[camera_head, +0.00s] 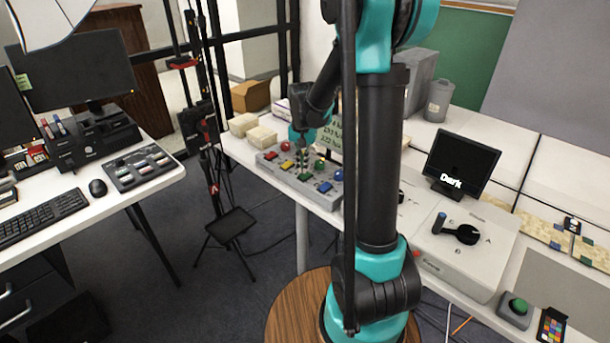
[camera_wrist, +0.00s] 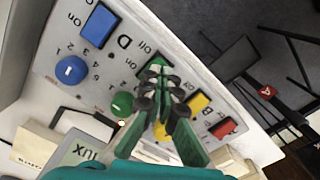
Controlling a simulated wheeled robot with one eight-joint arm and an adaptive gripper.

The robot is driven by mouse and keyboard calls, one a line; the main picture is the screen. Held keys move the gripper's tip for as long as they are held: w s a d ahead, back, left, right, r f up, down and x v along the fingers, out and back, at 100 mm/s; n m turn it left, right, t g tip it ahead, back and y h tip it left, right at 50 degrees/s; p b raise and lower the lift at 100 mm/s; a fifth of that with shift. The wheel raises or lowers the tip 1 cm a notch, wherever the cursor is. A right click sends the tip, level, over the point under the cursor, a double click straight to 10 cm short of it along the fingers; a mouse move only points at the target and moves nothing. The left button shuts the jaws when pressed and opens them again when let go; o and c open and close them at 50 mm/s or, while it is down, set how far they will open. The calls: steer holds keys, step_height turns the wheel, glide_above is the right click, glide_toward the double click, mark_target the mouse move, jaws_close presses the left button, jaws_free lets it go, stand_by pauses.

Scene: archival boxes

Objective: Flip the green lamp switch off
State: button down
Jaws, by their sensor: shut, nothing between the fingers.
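The grey switch panel (camera_head: 262,163) lies on the right-hand bench, with a row of coloured rocker switches and round coloured parts behind them. The green switch (camera_head: 304,177) sits between the yellow switch (camera_head: 287,165) and the blue switch (camera_head: 325,187). My gripper (camera_head: 303,160) is shut and empty, pointing down at the panel. In the wrist view my fingertips (camera_wrist: 160,75) overlap the green switch (camera_wrist: 150,68) and hide part of it. I cannot tell whether they touch it or which way it is tipped. The green round part (camera_wrist: 122,104) is just beside the fingers.
The red switch (camera_head: 270,155) is at the panel's left end. Small pale boxes (camera_head: 262,136) stand behind-left of the panel. A small screen reading "Dark" (camera_head: 461,163) and a grey box with a black lever (camera_head: 462,233) stand to the right. A tripod stand (camera_head: 230,225) is left of the bench.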

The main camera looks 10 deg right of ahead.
mark_target(303, 176)
steer(key=shift+f, duration=1.05)
stand_by(0.7)
steer(key=shift+r, duration=3.5)
steer(key=s+d+f+n+t, duration=0.2)
steer(key=s+f, duration=0.1)
steer(key=s, duration=0.8)
steer(key=s+d+f+n+t, duration=0.2)
steer(key=s+f, duration=0.2)
steer(key=s, duration=0.7)
steer(key=shift+n, duration=0.4)
